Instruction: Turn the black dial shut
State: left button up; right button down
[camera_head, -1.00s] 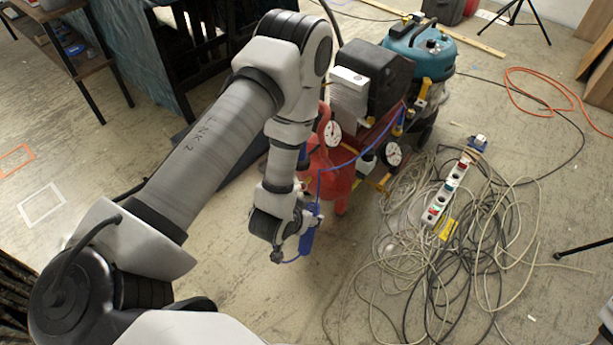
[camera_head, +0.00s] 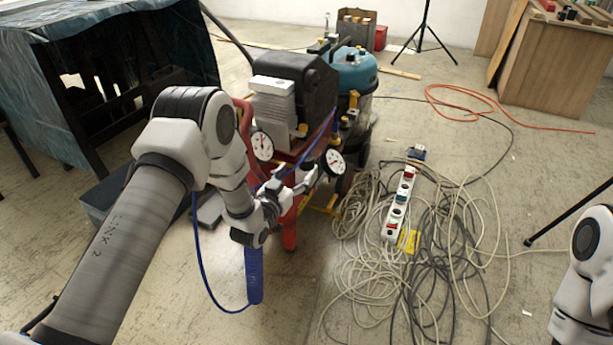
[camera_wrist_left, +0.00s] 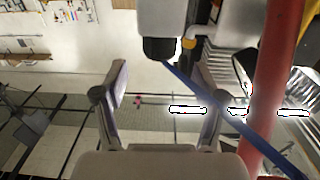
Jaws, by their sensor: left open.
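In the left wrist view, a black knob-like part (camera_wrist_left: 158,48), which looks like the black dial, sits at the end of a pale grey body at the top centre. In the head view I cannot pick the dial out; my gripper and the compressor crowd that spot. My left gripper (camera_head: 301,180) is open in front of the red compressor (camera_head: 290,228), close to its gauges. In the wrist view its two fingers (camera_wrist_left: 168,92) are spread below the black part, with nothing clearly held between them. My right gripper is out of view; only part of my right arm shows.
A round white gauge (camera_head: 333,162) and another gauge (camera_head: 262,146) face me on the compressor. A blue hose (camera_head: 254,275) hangs under my left wrist and a blue line crosses the wrist view. Tangled cables and a power strip (camera_head: 399,207) lie on the floor to the right.

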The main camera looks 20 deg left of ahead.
aim_at(303, 164)
pick_arm(q)
jog(key=w+b, duration=0.1)
jog(key=w, duration=0.1)
jog(key=w+b, duration=0.1)
jog(key=w, duration=0.1)
jog(key=w+b, duration=0.1)
jog(key=w, duration=0.2)
jog(key=shift+d+f, duration=0.1)
jog(key=shift+d, duration=0.3)
jog(key=shift+w, duration=0.15)
jog(key=shift+r, duration=0.2)
jog(key=c, duration=1.2)
